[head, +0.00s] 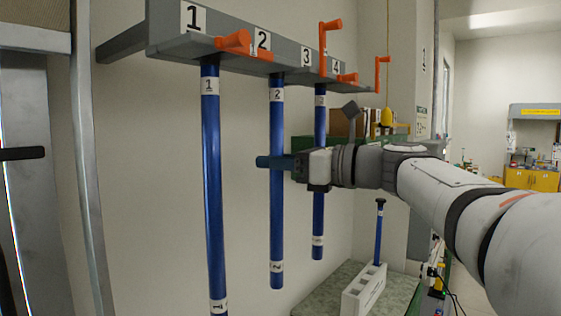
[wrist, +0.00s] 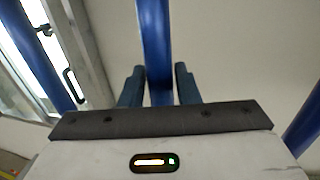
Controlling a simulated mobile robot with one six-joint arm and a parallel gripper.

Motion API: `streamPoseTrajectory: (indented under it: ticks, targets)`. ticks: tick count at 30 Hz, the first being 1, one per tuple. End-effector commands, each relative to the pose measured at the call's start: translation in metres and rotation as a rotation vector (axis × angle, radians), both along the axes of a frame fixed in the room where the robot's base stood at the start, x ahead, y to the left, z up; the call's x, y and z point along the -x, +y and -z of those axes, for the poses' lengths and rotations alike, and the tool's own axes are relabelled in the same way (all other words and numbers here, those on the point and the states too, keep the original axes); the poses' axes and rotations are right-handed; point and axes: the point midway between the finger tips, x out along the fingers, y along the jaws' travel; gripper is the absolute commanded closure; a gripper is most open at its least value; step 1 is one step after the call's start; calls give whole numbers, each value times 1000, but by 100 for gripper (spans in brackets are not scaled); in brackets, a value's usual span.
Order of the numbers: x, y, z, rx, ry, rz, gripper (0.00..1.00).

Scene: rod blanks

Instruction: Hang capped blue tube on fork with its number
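A blue tube labelled 2 (head: 277,222) hangs upright below the number 2 place of the grey rack (head: 125,43); its top end is hidden by the rack. My gripper (head: 275,162) is at its middle, coming from the right.
Orange latches show on the rack: some lie flat (head: 234,40), two stand upright, near 3 (head: 323,50) and beyond 4 (head: 378,75). A metal post (head: 88,160) stands at left. The block rests on a speckled top (head: 315,300). Shelved items are behind my arm.

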Motion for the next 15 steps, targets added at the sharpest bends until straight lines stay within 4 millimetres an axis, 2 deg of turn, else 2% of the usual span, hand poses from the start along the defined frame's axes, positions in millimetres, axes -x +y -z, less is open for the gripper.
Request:
streamPoseTrajectory:
  ticks: [1, 6, 15]
  targets:
    - [0, 0, 0, 0, 0, 0, 67]
    - [0, 0, 0, 0, 0, 0, 53]
    - [1, -3, 1, 0, 0, 2, 53]
